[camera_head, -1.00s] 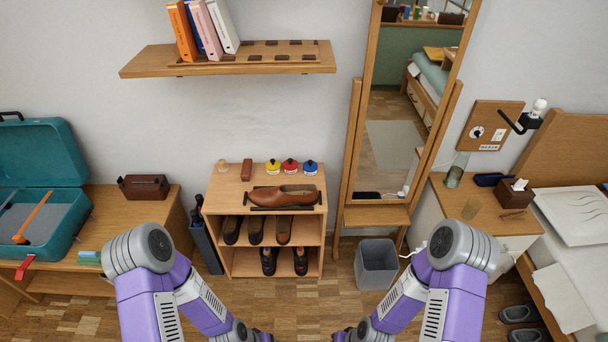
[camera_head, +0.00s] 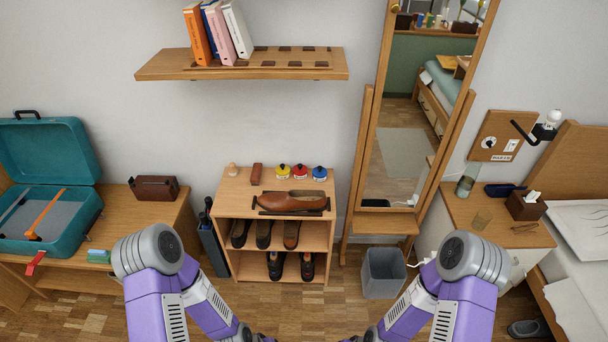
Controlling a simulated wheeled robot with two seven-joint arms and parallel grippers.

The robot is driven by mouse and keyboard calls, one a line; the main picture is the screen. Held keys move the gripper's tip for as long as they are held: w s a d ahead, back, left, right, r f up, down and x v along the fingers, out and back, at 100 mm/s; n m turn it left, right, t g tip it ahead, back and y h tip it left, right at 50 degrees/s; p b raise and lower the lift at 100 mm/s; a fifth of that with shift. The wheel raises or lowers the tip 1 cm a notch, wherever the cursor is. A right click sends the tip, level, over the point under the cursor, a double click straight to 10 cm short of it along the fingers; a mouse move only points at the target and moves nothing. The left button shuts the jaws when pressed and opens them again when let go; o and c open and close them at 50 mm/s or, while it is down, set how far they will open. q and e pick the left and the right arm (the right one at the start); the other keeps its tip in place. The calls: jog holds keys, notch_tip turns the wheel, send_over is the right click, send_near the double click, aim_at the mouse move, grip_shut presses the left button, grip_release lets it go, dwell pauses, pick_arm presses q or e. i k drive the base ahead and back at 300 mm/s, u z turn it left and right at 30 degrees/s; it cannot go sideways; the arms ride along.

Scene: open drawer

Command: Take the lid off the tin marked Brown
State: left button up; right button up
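Three small round tins stand in a row at the back right of the shoe rack's top: a yellow tin (camera_head: 283,171), a red tin (camera_head: 300,171) and a blue tin (camera_head: 319,173). Each has a dark and pale top. Their markings are too small to read, so I cannot tell which one is marked Brown. Both my arms come in at the bottom of the view, far in front of the rack. Both grippers lie below the picture edge and do not show.
The wooden shoe rack (camera_head: 225,197) holds a brown shoe (camera_head: 292,200) on its top, a brush (camera_head: 256,173) and a small pale knob-like item (camera_head: 232,169). A wooden shelf (camera_head: 160,67) hangs above. A mirror (camera_head: 404,150) and grey bin (camera_head: 383,273) stand right.

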aim_at(299, 170)
jog(key=z, duration=1.25)
jog(key=i, duration=0.45)
jog(key=u, duration=0.4)
